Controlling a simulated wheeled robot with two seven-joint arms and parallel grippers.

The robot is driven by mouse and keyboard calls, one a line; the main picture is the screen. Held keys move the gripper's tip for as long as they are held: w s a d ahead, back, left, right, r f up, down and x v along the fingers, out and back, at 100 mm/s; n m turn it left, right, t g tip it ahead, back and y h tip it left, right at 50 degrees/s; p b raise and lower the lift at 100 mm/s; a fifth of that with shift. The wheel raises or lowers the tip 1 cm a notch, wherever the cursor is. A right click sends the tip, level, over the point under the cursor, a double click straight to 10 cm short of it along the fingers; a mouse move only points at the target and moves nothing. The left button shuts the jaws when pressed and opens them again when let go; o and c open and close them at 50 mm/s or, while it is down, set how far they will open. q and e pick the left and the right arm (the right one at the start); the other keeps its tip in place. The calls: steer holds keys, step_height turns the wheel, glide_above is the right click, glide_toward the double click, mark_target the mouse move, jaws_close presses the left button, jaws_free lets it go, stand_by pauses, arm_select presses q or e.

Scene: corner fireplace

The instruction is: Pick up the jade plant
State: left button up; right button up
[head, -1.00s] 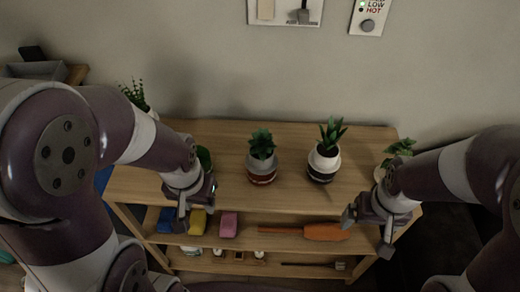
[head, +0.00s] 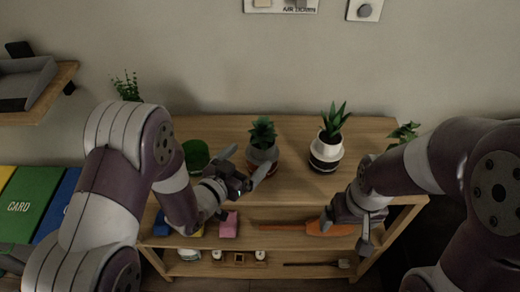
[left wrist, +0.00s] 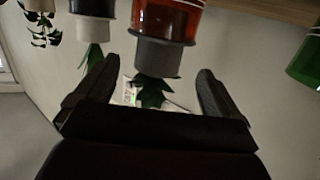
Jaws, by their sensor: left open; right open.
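The plant with broad green leaves (head: 263,131), which I take for the jade plant, stands upright in a grey and dark red pot (head: 262,155) on the wooden shelf top. My left gripper (head: 246,163) is open at the front left of this pot, its fingers pointing toward it. In the left wrist view, the scene is upside down; the grey and red pot (left wrist: 164,53) and its leaves (left wrist: 153,92) appear ahead between the open fingers, with no clear contact. My right gripper (head: 347,222) is open and empty near the shelf's front right edge.
A spiky plant in a white and black pot (head: 325,152) stands to the right. A green object (head: 196,154) stands left. Another plant (head: 404,132) is at the right end. Lower shelves hold an orange tool (head: 325,229) and a pink block (head: 229,226).

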mark_target(262, 146)
arm_select(q)
steer(key=x, duration=0.7)
steer(key=shift+w+d+f, duration=0.1)
steer(key=shift+w+d, duration=0.05)
steer(key=c, duration=0.8)
